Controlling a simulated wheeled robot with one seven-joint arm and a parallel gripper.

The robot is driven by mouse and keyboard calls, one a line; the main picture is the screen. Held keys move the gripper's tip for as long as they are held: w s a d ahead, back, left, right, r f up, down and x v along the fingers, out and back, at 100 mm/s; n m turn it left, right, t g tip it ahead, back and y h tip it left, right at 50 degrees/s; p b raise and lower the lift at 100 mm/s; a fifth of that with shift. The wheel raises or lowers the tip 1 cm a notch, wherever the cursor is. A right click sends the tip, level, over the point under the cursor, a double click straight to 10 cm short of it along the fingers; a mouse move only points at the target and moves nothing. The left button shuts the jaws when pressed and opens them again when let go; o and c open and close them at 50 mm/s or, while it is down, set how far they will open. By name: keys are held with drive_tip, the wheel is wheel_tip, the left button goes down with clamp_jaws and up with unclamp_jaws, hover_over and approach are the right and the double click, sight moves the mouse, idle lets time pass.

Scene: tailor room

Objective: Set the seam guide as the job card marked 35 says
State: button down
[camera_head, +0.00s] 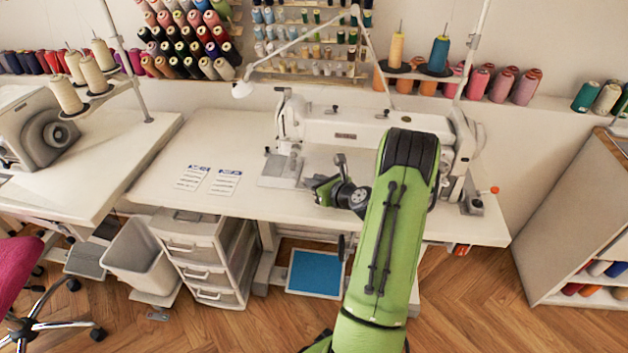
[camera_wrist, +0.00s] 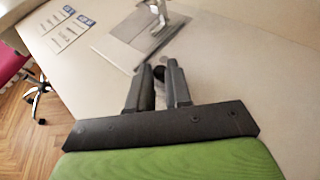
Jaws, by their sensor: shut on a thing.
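My gripper (camera_head: 318,188) is low over the white sewing table, just right of the sewing machine's metal bed plate (camera_head: 272,182). In the wrist view, my gripper (camera_wrist: 160,72) has its two fingers closed around a small dark round piece (camera_wrist: 159,73), which looks like a knob. The fingers hide most of it, and I cannot tell for certain that it is the seam guide. Two white job cards with blue headers lie on the table to the left: a left card (camera_head: 193,178) and a right card (camera_head: 224,182). Their numbers are too small to read.
The white sewing machine (camera_head: 345,130) stands along the back of the table, with its needle head (camera_head: 289,120) over the bed plate. A lamp arm (camera_head: 300,40) reaches above it. The table (camera_head: 160,165) is clear around the cards. Drawers (camera_head: 205,268) stand below.

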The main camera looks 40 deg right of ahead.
drive_tip(key=c, duration=1.1)
unclamp_jaws()
drive_tip(key=shift+w+a, duration=0.1)
drive_tip(key=p+v, duration=0.3)
drive_tip(key=v, duration=1.2)
drive_tip(key=shift+s+a+r, duration=0.15)
drive_tip(key=shift+s, duration=0.15)
drive_tip(key=shift+c, duration=0.2)
